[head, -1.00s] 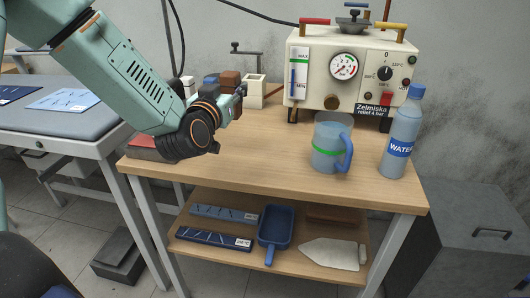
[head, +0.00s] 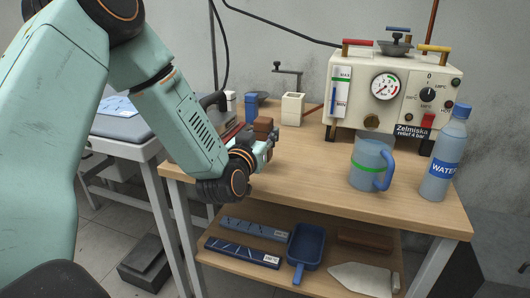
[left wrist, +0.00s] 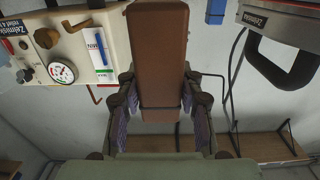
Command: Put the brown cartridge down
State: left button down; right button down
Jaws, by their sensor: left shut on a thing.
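The brown cartridge (head: 264,125) is held in my left gripper (head: 266,145) over the left part of the bench, partly hidden by the gripper. In the left wrist view the cartridge (left wrist: 158,60) is a long brown block between the two fingers, filling the middle of the picture. My left gripper (left wrist: 158,105) is shut on it. Whether its lower end touches the bench top cannot be told. My right gripper is not in view.
The white machine (head: 388,92) stands at the back right. A jug (head: 366,165) and a water bottle (head: 444,155) are on the right of the bench (head: 320,180). A white holder (head: 292,108) and a blue block (head: 252,104) stand behind the gripper. The bench middle is clear.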

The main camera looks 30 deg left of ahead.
pick_arm(q)
notch_tip(320, 180, down, 4)
jog(key=shift+d+r+b, duration=0.1)
jog(key=shift+r+b, duration=0.15)
jog(key=shift+b, duration=0.45)
jog(key=shift+w+f, duration=0.15)
jog(key=shift+r, duration=0.2)
jog(key=shift+s+f, duration=0.15)
jog(key=shift+s, duration=0.1)
jog(key=c, duration=1)
grip_release()
jog(key=shift+w+f, duration=0.15)
jog(key=shift+o, duration=0.7)
